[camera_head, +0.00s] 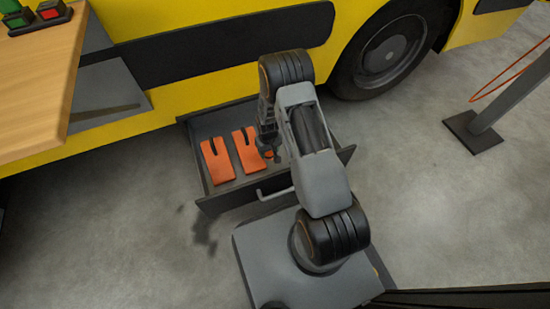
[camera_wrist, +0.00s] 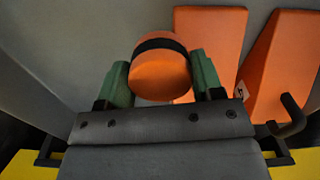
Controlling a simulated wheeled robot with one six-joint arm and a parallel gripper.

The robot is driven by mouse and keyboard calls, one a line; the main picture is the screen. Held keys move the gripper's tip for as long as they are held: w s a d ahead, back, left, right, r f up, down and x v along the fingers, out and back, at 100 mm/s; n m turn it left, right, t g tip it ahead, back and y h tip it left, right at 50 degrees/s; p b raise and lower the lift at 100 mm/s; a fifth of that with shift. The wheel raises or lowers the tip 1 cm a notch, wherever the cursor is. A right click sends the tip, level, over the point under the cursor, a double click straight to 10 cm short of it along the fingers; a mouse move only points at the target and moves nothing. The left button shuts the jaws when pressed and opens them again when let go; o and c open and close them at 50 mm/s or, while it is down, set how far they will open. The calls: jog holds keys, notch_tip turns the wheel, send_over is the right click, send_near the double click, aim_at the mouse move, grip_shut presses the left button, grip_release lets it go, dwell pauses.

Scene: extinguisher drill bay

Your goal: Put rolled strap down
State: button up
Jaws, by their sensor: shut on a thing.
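The rolled strap (camera_wrist: 160,75) is an orange roll with a black band around it. In the wrist view my gripper (camera_wrist: 162,78) has its two green fingers on either side of the roll and is shut on it. In the head view my gripper (camera_head: 268,145) is over the right part of an open grey drawer (camera_head: 233,196). My arm hides most of the roll there; a bit of orange shows beside the gripper. I cannot tell whether the roll touches the drawer floor.
Two orange wedge-shaped blocks lie in the drawer: a left one (camera_head: 217,162) and a middle one (camera_head: 246,155). A yellow vehicle (camera_head: 215,85) with a black wheel (camera_head: 392,50) stands behind. A wooden table (camera_head: 40,80) is at upper left, a post (camera_head: 500,100) at right.

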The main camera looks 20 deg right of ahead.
jog(key=d+f, duration=0.1)
jog(key=f, duration=0.1)
jog(key=d+f+b, duration=0.1)
jog(key=d, duration=0.1)
jog(key=shift+w+f+b, duration=0.3)
jog(key=shift+w+f, duration=0.1)
jog(key=shift+w+d+f+b, duration=0.15)
jog(key=shift+f+b, duration=0.6)
jog(key=shift+f, duration=0.95)
jog(key=shift+f, duration=0.15)
jog(key=o, duration=0.8)
jog(key=shift+c, duration=0.2)
